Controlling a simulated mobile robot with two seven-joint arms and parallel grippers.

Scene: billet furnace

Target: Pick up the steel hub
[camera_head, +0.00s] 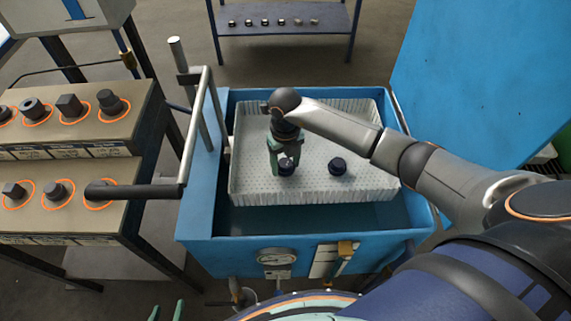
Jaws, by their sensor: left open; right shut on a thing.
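My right gripper (286,158) reaches down into the white perforated basket (375,170) inside the blue tank. Its green fingers are shut on a dark round steel hub (287,170), which is partly hidden between them and sits at or just above the basket floor; I cannot tell which. A second dark round hub-like piece (338,166) sits on the basket floor to the right, apart from the gripper. My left gripper (166,312) shows only as two green fingertips at the bottom edge, spread apart and empty, well away from the tank.
The blue tank (213,215) has a raised blue lid (470,75) at right and a black-ended handle bar (135,191) at left. A stepped stand (75,152) at left holds several dark parts in orange rings. A back table (300,20) holds a row of small dark pieces.

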